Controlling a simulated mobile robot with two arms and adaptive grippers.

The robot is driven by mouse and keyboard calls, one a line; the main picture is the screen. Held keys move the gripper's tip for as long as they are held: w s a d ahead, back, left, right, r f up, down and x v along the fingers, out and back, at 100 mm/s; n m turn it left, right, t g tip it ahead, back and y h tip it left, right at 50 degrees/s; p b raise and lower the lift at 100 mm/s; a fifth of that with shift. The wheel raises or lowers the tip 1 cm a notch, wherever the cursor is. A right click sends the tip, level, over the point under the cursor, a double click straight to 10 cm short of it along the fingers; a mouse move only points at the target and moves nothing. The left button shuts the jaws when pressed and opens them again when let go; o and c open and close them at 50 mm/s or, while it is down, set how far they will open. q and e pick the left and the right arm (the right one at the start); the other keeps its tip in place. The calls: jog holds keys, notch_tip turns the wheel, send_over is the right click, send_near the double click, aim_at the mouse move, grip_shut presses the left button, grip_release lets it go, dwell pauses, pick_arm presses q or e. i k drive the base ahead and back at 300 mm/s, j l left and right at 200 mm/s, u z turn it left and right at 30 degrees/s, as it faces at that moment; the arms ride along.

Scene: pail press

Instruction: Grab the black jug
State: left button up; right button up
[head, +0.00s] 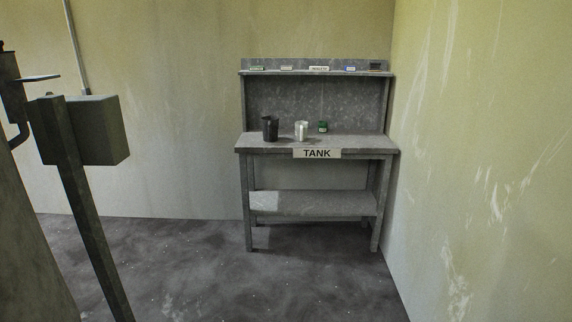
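A black jug (270,129) stands upright near the left end of the grey workbench's top (350,142). A white jug or cup (301,131) stands to its right, with a gap between them. A small green container (323,127) stands farther right. Whether the black jug has a handle is too small to tell. Neither of my grippers shows in the head view, and nothing is touching the jug.
A sign reading TANK (317,154) hangs on the bench's front edge. Small labelled items line its upper shelf (318,72). A post with a grey box (98,130) stands at the near left. Open floor (190,260) lies before the bench; a wall (480,170) borders its right.

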aim_at(270, 123)
jog(key=i, duration=1.2)
jog(key=i+u, duration=0.1)
jog(key=i, duration=1.05)
